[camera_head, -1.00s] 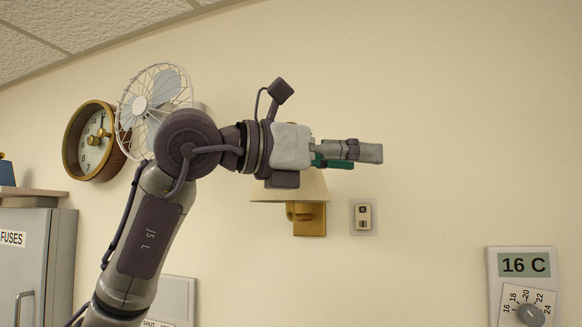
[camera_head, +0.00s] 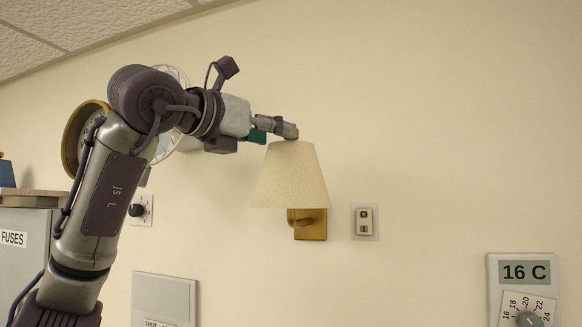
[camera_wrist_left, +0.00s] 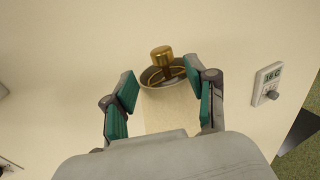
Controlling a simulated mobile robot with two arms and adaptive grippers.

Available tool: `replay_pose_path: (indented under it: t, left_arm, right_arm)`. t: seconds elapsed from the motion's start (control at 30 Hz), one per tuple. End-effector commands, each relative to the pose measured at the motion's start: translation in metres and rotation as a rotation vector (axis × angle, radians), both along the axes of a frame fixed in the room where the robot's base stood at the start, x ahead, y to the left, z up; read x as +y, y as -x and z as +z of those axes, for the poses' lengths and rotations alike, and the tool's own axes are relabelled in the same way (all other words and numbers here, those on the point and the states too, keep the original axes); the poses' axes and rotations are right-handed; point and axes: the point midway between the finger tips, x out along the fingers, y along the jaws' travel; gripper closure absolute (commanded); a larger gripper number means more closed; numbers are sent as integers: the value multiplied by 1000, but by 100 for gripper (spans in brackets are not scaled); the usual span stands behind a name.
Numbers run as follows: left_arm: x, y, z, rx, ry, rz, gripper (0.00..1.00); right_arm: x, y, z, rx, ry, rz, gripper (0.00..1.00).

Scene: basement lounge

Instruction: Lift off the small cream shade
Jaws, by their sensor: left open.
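The small cream shade (camera_head: 291,178) sits upright on a brass wall bracket (camera_head: 311,225). In the left wrist view the shade (camera_wrist_left: 168,112) shows pale between my fingers, with a round rim and a brass knob (camera_wrist_left: 162,55) beyond. My left gripper (camera_head: 284,131) is at the shade's top edge, overlapping it in the head view. In the left wrist view the gripper (camera_wrist_left: 168,86) is open, one finger on each side of the shade. I cannot tell whether the fingers touch it. My right gripper is not in view.
A wall switch (camera_head: 364,221) is right of the lamp, and a thermostat (camera_head: 522,290) is at the lower right. A clock (camera_head: 76,140) and a fan (camera_head: 178,75) are partly behind my left arm. The wall above and right of the lamp is bare.

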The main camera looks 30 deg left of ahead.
Motion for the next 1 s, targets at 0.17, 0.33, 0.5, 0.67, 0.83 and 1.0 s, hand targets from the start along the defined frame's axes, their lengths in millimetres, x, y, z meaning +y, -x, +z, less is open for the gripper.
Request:
replay_pose_path:
  t: [0.17,0.33,0.5,0.67,0.83,1.0]
  left_arm:
    - [-5,-23,5,5,0,1,43]
    - [-7,-45,4,4,1,1,43]
    - [-8,-52,1,1,1,0,43]
    - [-8,-51,1,1,1,0,45]
    - [-8,-51,1,1,1,-1,73]
    - [-8,-51,1,1,1,-1,100]
  right_arm:
    - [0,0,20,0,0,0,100]
    - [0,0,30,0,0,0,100]
    - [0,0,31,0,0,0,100]
    - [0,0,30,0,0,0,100]
    - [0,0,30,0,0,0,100]
    - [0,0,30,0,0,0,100]
